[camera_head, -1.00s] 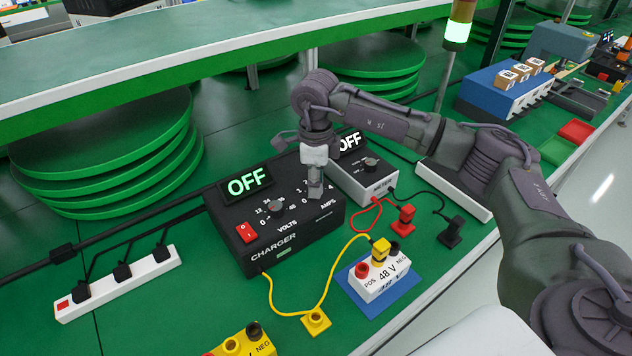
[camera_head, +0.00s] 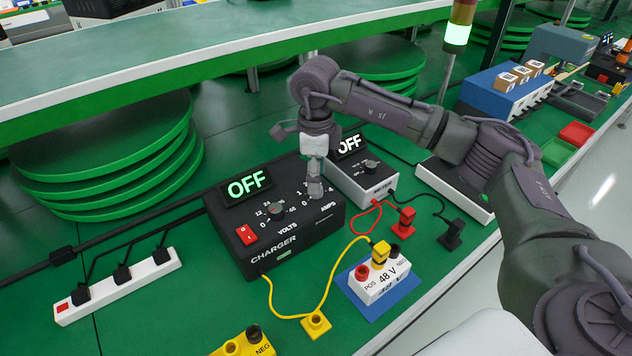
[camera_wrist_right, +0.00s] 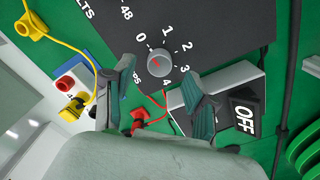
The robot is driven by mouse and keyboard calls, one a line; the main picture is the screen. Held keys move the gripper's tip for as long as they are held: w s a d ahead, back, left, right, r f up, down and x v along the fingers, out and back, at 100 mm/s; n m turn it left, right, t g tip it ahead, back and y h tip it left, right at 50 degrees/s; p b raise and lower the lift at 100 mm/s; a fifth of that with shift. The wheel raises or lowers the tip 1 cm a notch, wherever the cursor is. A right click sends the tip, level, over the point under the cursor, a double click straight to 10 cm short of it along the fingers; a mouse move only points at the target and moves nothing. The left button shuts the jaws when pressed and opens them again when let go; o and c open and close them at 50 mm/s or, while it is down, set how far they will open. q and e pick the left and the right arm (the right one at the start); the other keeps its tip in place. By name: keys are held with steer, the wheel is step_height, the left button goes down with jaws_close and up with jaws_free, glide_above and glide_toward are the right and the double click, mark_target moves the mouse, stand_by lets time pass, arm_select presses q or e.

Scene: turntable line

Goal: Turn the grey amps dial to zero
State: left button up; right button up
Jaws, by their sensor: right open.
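The charger (camera_head: 285,232) is a black box on the green bench, with a lit OFF display (camera_head: 248,184). Its round grey amps dial (camera_wrist_right: 159,63) shows in the right wrist view, with a red mark on its face and the numbers 0 to 4 around it. I cannot tell exactly which number the mark points to. My left gripper is out of view.
The volts dial (camera_head: 277,209) and red switch (camera_head: 247,235) are on the charger's left.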

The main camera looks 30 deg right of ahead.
step_height(320, 180, up, 9)
stand_by(0.3)
steer(key=shift+r, duration=0.15)
